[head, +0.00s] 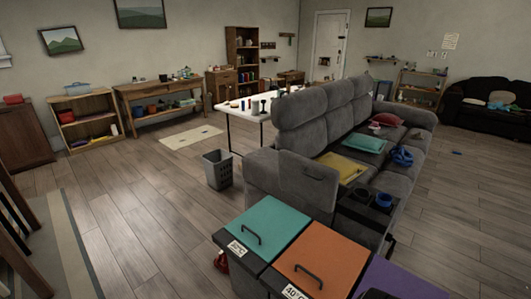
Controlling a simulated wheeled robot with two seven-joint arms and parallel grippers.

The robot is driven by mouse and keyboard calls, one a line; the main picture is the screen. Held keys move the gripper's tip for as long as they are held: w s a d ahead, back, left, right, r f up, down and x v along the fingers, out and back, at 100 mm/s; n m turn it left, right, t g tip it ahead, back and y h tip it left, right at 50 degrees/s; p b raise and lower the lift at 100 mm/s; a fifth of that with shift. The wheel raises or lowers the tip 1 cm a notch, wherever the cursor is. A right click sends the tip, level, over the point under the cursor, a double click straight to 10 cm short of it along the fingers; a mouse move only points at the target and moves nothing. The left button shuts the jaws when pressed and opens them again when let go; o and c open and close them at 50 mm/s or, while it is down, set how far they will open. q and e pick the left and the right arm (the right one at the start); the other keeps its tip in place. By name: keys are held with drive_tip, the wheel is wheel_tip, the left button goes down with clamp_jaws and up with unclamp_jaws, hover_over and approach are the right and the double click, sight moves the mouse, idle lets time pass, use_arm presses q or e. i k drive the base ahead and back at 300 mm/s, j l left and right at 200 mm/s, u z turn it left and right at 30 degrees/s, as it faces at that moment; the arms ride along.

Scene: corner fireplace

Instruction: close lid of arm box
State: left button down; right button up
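The grey sofa (335,122) stands right of centre, its near end toward me. At this end a grey padded panel (308,182) stands raised beside a dark arm box (362,212). The panel looks like the box's lid, tilted up and open. A small dark blue cup (384,199) sits at the box's right part. Neither of my grippers shows in the head view.
Bins with teal (262,228), orange (322,258) and purple (405,280) lids stand in front of the sofa's near end. A grey basket (217,169) stands left of it. A white table (240,118) is behind. Wooden floor at left centre is clear.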

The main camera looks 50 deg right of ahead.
sight(316, 184)
drive_tip(key=i+j+z, duration=0.1)
drive_tip(key=i+z, duration=0.4)
drive_tip(key=i+j+z, duration=0.25)
drive_tip(key=i+z, duration=0.25)
drive_tip(key=k, duration=0.05)
